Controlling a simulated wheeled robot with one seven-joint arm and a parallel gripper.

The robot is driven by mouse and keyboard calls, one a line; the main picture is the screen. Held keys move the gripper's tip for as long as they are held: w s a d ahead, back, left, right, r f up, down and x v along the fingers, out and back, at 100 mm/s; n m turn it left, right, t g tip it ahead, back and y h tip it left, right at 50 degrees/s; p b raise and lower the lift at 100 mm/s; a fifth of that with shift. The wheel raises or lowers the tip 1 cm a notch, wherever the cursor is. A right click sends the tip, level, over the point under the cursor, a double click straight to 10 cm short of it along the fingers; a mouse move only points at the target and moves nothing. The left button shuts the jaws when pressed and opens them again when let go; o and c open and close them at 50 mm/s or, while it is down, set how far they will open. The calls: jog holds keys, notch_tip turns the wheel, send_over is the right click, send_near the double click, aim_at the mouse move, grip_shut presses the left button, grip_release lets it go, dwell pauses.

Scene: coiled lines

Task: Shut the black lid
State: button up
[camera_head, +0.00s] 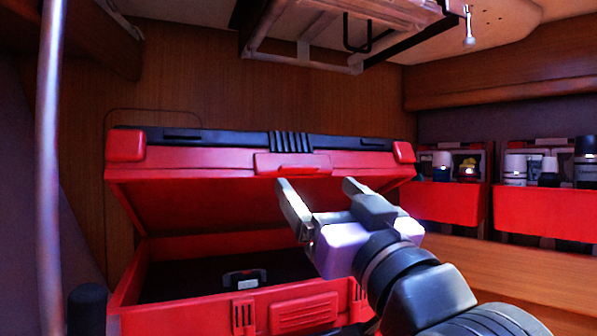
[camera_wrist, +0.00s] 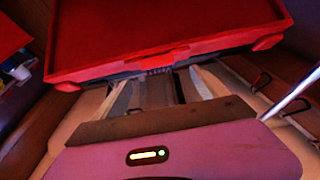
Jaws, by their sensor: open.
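A red case has a hinged lid (camera_head: 230,163) that is red with a black top, and it stands part open, tilted up over the case body (camera_head: 200,312). The lid's red underside and front rim also show across the top of the wrist view (camera_wrist: 170,35). My gripper (camera_head: 317,184) is open with nothing between its fingers, in front of the lid near the middle of its front edge. My gripper and arm hide part of the case's right side.
A dark item with a pale label (camera_head: 246,281) lies inside the case. Red bins (camera_head: 545,212) with bottles stand on a shelf at right. A metal pole (camera_head: 50,180) rises at left. A framed rack (camera_head: 345,35) hangs overhead. A wooden wall is close behind the lid.

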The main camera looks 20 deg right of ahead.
aim_at(300, 169)
jog(key=x, duration=0.2)
jog(key=p+x, duration=0.1)
jog(key=x, duration=0.1)
jog(key=p+x, duration=0.1)
jog(key=x, duration=0.2)
jog(key=shift+w+d+f, duration=0.1)
jog(key=shift+w+d, duration=0.05)
jog(key=shift+d, duration=0.1)
jog(key=shift+w+a+p, duration=0.15)
jog(key=shift+w+p, duration=0.2)
jog(key=shift+p, duration=0.05)
